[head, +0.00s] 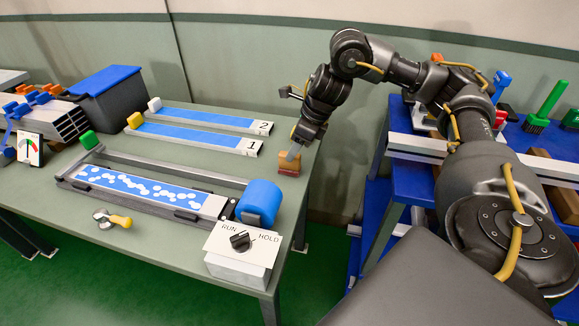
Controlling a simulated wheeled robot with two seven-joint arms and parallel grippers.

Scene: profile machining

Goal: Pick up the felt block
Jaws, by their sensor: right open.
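The felt block is most likely the small brown block (288,168) at the right end of the grey-green bench. It has a tan upper part and a darker reddish lower part. My right gripper (293,153) is directly over it, pointing down, with its fingertips at the block's top. The jaws are open, and the picture does not show clearly whether the fingers straddle the block or touch it. The fingers hide part of its top. My left gripper is out of view.
Blue-topped strips marked 1 (190,136) and 2 (210,117) lie left of the block. A blue roller (262,198) and RUN/HOLD switch box (240,262) stand nearer. A yellow-handled tool (118,220) lies front left. A blue table (415,178) with brushes stands right, across a gap.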

